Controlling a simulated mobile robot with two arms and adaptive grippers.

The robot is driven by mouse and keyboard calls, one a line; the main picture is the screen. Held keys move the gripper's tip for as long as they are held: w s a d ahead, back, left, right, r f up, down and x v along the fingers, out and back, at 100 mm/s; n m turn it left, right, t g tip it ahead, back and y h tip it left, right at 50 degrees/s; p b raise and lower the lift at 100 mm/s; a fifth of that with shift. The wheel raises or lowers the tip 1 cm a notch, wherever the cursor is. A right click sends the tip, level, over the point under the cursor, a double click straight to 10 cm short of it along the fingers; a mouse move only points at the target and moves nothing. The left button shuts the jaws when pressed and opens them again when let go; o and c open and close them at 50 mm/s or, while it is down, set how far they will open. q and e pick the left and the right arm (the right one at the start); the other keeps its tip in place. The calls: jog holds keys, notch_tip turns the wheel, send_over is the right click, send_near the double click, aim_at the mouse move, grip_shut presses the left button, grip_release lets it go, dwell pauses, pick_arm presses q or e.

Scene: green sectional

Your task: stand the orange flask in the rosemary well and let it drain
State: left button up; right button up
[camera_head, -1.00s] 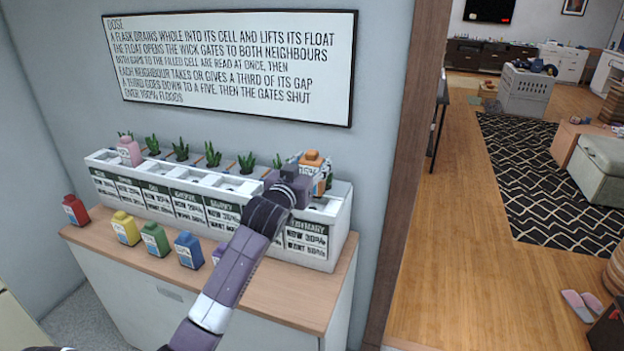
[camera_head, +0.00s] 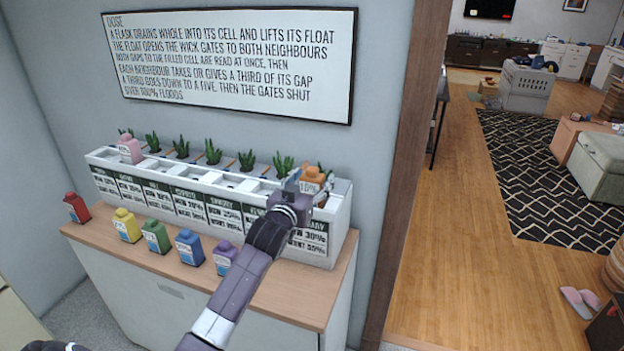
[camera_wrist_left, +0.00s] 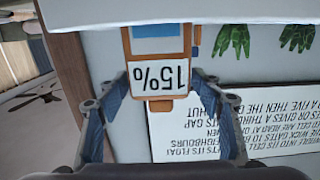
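The orange flask (camera_head: 313,177) stands upright at the right end of the white planter (camera_head: 343,215), at the rosemary well. Its lower part is hidden behind the planter's front wall. It also shows upside down in the left wrist view (camera_wrist_left: 160,78), with a 15% label and its base cut off by the white rim. The rosemary label (camera_head: 310,240) is partly covered by my left arm. My right gripper is out of view.
A pink flask (camera_head: 130,149) stands in the planter's left end. Red (camera_head: 76,208), yellow (camera_head: 126,226), green (camera_head: 156,238), blue (camera_head: 190,248) and purple (camera_head: 225,258) flasks stand along the cabinet top (camera_head: 280,290). Plants rise behind the wells. A rules board (camera_head: 235,65) hangs above.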

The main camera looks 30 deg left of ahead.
pick_arm(q)
jog(key=shift+r, duration=0.1)
jog(key=shift+s+d, duration=0.1)
jog(key=shift+s, duration=0.15)
jog(key=b+v, duration=0.2)
jog(key=v, duration=0.9)
jog(key=shift+s, duration=0.25)
